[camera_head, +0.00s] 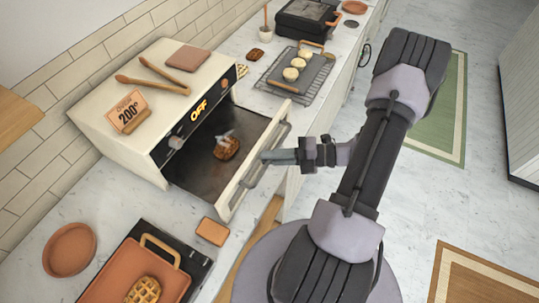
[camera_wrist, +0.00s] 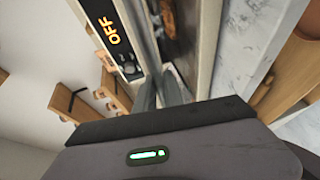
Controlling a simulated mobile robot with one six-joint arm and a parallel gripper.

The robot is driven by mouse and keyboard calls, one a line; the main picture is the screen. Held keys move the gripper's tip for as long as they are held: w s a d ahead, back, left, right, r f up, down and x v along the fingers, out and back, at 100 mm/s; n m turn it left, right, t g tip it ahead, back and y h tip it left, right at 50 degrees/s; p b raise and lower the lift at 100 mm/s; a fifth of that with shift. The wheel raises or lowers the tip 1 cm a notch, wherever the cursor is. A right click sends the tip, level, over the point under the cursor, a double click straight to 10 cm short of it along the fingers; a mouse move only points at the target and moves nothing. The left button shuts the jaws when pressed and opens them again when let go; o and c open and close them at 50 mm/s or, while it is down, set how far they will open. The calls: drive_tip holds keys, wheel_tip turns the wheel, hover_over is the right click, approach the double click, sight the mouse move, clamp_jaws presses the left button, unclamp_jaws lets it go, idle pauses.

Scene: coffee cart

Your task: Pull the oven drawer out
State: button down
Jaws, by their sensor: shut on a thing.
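The cream oven (camera_head: 150,88) stands on the counter, with a lit "OFF" display on its dark panel. Its drawer (camera_head: 200,170) is out toward the arm. A browned piece of food (camera_head: 226,148) lies inside on the dark drawer floor. The drawer's front carries a long grey handle (camera_head: 250,178). My gripper (camera_head: 268,157) is shut on the handle near its middle. In the wrist view the gripper fingers (camera_wrist: 163,92) reach to the drawer front beside the "OFF" panel (camera_wrist: 112,35); their exact contact is partly hidden.
A wire rack (camera_head: 300,82) with a tray of buns stands behind the drawer. A small orange-brown block (camera_head: 212,231) lies near the drawer's front corner. An orange tray (camera_head: 112,277) with a waffle and a round plate (camera_head: 69,250) are at the lower left. Floor beside the counter is open.

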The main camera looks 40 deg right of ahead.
drive_tip(key=c, duration=1.7)
unclamp_jaws()
drive_tip(key=p+v, duration=0.1)
drive_tip(key=v, duration=1.6)
drive_tip(key=shift+s+d+r+p, duration=0.1)
drive_tip(key=shift+d+r+p, duration=0.1)
drive_tip(key=shift+p, duration=0.2)
